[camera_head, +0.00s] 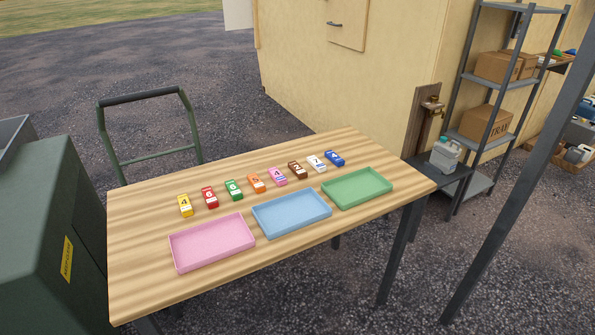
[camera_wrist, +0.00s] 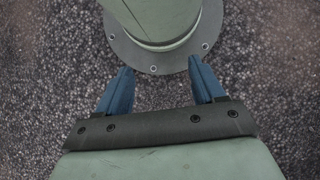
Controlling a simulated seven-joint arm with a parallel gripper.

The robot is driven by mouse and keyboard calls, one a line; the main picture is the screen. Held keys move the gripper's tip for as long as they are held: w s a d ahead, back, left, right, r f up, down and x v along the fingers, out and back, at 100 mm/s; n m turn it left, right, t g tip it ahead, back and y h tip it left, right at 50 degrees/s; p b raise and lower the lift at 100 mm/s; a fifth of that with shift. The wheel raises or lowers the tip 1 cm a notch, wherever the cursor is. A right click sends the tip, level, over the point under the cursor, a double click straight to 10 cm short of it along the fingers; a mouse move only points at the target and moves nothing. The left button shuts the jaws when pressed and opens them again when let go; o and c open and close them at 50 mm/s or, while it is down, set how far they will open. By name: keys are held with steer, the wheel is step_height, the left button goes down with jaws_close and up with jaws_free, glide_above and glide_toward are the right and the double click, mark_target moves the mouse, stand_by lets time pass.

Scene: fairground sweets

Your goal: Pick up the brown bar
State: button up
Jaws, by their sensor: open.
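The brown bar (camera_head: 297,170) lies on the wooden table in the head view, in a row of coloured bars. It has a white label. The pink bar (camera_head: 277,176) is on its left and the white bar (camera_head: 316,164) on its right, each with a small gap. My gripper (camera_wrist: 160,88) shows only in the wrist view. Its two blue fingers are apart with nothing between them. It hangs over gravel and part of my own body, and the brown bar is not in that view.
Pink (camera_head: 212,242), blue (camera_head: 291,212) and green (camera_head: 357,188) trays stand empty in front of the row on the table (camera_head: 140,285). More bars, including yellow (camera_head: 185,205) and dark blue (camera_head: 335,158), fill the row. A shelf rack (camera_head: 466,76) stands at the right.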

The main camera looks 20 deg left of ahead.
steer(key=w+d+r+m+t, duration=0.15)
steer(key=w+r, duration=0.25)
steer(key=w, duration=0.9)
steer(key=w+d+r+t, duration=0.2)
steer(key=w+r, duration=0.1)
steer(key=w, duration=1)
steer(key=w+d+r+t, duration=0.15)
steer(key=w+r, duration=0.25)
steer(key=w, duration=0.9)
steer(key=w+d+r+t, duration=0.2)
steer(key=w+d+r, duration=0.2)
steer(key=w+r, duration=1.05)
steer(key=w+d+r+t, duration=0.2)
steer(key=w+d+r, duration=0.2)
steer(key=w+r, duration=1.05)
step_height(320, 180, up, 17)
steer(key=n+t+y, duration=0.1)
steer(key=n+y, duration=0.2)
steer(key=n, duration=0.8)
glide_above(298, 167)
steer(key=s+d, duration=0.4)
steer(key=shift+m, duration=0.25)
steer(key=x, duration=1.3)
steer(key=shift+a+f, duration=0.2)
steer(key=shift+f, duration=0.1)
